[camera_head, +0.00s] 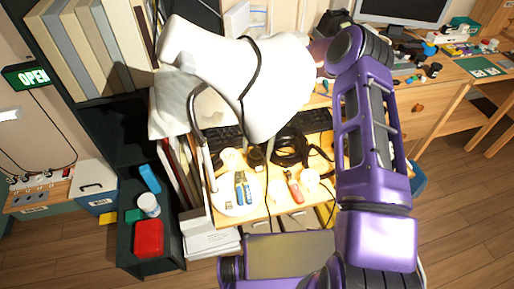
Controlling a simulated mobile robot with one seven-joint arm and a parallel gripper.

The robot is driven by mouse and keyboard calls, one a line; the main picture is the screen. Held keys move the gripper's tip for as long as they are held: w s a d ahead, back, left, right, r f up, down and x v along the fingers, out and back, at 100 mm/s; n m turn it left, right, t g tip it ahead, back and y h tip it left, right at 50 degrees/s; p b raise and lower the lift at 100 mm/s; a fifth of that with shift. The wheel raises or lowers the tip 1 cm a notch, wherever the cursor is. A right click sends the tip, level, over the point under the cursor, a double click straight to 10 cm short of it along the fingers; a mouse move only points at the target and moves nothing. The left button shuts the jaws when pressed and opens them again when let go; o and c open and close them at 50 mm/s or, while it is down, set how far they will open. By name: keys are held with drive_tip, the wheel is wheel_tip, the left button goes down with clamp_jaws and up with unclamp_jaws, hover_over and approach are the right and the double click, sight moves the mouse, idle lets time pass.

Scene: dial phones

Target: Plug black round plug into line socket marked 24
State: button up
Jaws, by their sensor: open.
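A wooden unit with a row of dark sockets (36,196) stands at the far left, low by the wall. Black cables run to its top edge. Its markings are too small to read, so I cannot tell which socket is 24. My purple arm rises on the right and bends left at the top. Its end passes behind a large white lamp-like shade, so my gripper is hidden and its hold on anything does not show.
The white shade (285,85), with a black cord across it, blocks the desk's middle. Pliers (243,188) and a red-handled tool (294,187) lie near the desk's front. A dark cabinet holds a red container (149,238). Right floor is clear.

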drive_tip(key=p+v, duration=0.1)
drive_tip(key=v, duration=1.6)
drive_tip(key=shift+r, duration=0.25)
drive_tip(key=shift+w+d+f, duration=0.1)
drive_tip(key=shift+d, duration=0.1)
